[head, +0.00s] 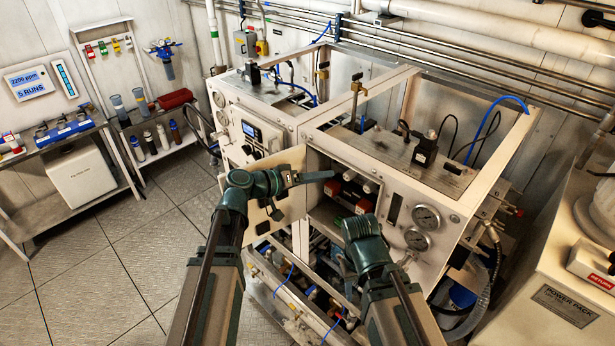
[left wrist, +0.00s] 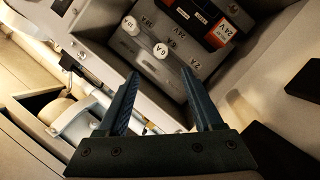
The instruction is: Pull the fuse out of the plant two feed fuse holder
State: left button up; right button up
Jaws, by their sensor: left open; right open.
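The open cabinet (head: 325,210) of the right-hand plant holds a pale fuse block. Two round white-capped fuses show in the left wrist view: one at the upper left (left wrist: 128,27) and one marked 6A (left wrist: 160,51). Both sit in the block. I cannot tell from the labels which is the feed fuse. My left gripper (head: 326,175) is open and empty at the cabinet mouth; in the left wrist view its fingers (left wrist: 158,85) point at the block, apart from the fuses. My right gripper (head: 345,275) is low in front of the frame, largely hidden by its arm.
A red and black unit (left wrist: 215,25) sits beside the fuses in the cabinet. The open cabinet door (head: 287,195) stands left of the opening. Two gauges (head: 427,218) are on the panel to the right. A power pack (head: 565,300) is at the far right. Floor is clear at the left.

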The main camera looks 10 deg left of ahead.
aim_at(344, 175)
pick_arm(q)
jog(key=b+x, duration=0.2)
jog(key=x, duration=0.7)
jog(key=shift+a+f, duration=0.1)
jog(key=shift+w+d+f, duration=0.15)
jog(key=shift+w+d, duration=0.1)
jog(key=shift+d, duration=0.25)
grip_shut()
jog(key=shift+s+a, duration=0.15)
jog(key=shift+s+a, duration=0.8)
jog(key=shift+s, duration=0.3)
jog(key=shift+s+a, duration=0.85)
jog(key=shift+s, duration=0.3)
